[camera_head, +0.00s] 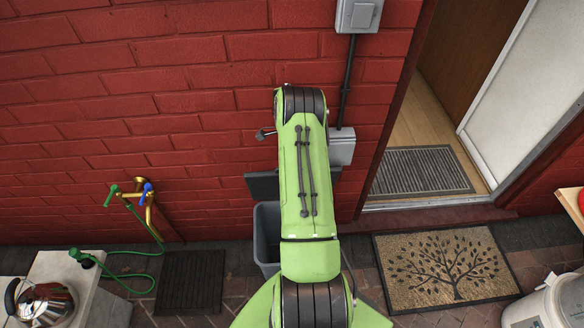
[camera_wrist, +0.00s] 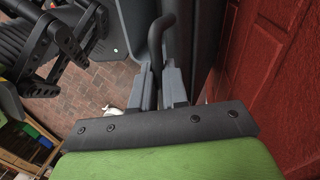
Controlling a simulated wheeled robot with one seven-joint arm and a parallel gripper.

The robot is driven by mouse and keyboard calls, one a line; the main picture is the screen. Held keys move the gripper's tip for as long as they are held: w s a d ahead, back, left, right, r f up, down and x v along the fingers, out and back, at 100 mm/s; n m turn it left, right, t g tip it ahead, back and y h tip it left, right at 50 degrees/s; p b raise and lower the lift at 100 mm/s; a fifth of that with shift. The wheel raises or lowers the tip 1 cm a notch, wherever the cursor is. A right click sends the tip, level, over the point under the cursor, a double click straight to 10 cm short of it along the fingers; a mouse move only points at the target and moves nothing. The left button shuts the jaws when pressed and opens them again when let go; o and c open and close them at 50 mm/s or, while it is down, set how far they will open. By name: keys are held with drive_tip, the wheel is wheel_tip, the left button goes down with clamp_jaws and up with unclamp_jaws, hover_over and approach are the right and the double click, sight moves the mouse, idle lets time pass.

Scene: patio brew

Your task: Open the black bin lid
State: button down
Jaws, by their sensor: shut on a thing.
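The grey bin (camera_head: 262,240) stands on the paving against the red brick wall, partly hidden behind my arm. Its black lid (camera_head: 262,187) shows as a dark panel behind the bin's open top, raised towards the wall; my arm hides its middle. In the wrist view, a dark curved handle (camera_wrist: 165,35) runs down between the two grey fingers of my gripper (camera_wrist: 172,85), which are shut on it. The dark lid surface (camera_wrist: 200,45) shows beside the handle. My gripper is hidden in the head view.
A grey wall box (camera_head: 341,147) with a conduit is close right of my arm. A brass tap (camera_head: 150,205) with a green hose is at left. A patterned doormat (camera_head: 443,268) lies before the open doorway. A kettle (camera_head: 45,302) stands at lower left.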

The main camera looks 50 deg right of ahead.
drive_tip(key=shift+w+a+f, duration=0.15)
drive_tip(key=shift+a+f, duration=0.1)
drive_tip(key=c, duration=1.2)
unclamp_jaws()
drive_tip(key=shift+w+d, duration=0.1)
drive_tip(key=shift+o, duration=0.2)
drive_tip(key=p+v, duration=0.1)
drive_tip(key=v, duration=0.6)
drive_tip(key=shift+r, duration=0.35)
